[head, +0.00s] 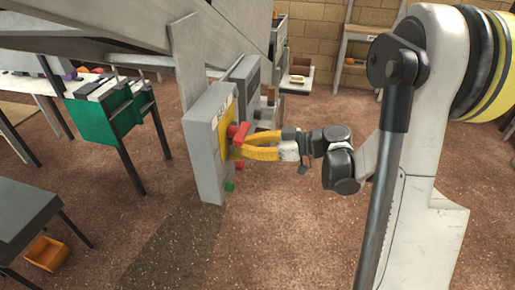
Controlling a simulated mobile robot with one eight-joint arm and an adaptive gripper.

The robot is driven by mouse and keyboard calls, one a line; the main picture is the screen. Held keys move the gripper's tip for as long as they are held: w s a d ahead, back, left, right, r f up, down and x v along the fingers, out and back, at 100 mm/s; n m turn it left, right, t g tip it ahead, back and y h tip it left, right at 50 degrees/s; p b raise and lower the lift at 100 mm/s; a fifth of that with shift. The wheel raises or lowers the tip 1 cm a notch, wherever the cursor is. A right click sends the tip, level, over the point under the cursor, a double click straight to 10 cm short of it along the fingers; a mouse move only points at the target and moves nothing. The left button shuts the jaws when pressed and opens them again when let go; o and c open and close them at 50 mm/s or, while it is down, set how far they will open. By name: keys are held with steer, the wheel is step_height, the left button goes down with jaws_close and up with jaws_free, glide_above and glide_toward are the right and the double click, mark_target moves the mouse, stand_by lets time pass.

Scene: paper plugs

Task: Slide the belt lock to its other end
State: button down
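A grey control box (203,165) hangs at the centre-left, below a slanted grey metal frame. Its front carries a yellow plate with a red handle (239,131), which looks like the belt lock. My gripper (236,150) reaches in from the right with its yellow fingers pointing left at the box front. The fingertips are right at the red handle, just below its upper part. Whether they touch or grip it cannot be told. The fingers hide the lower part of the plate and the handle's track.
A smaller red part (240,165) and a green button (230,186) sit low on the box, just below my fingers. A green bin stand (103,115) and a dark table (25,212) are at the left. An orange bin (46,252) lies beneath. The brown floor in front is clear.

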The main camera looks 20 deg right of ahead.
steer(key=shift+w+a, duration=0.2)
steer(key=shift+a, duration=0.1)
step_height(320, 180, down, 3)
steer(key=shift+f+b, duration=0.1)
steer(key=shift+b, duration=1.15)
steer(key=shift+d, duration=0.15)
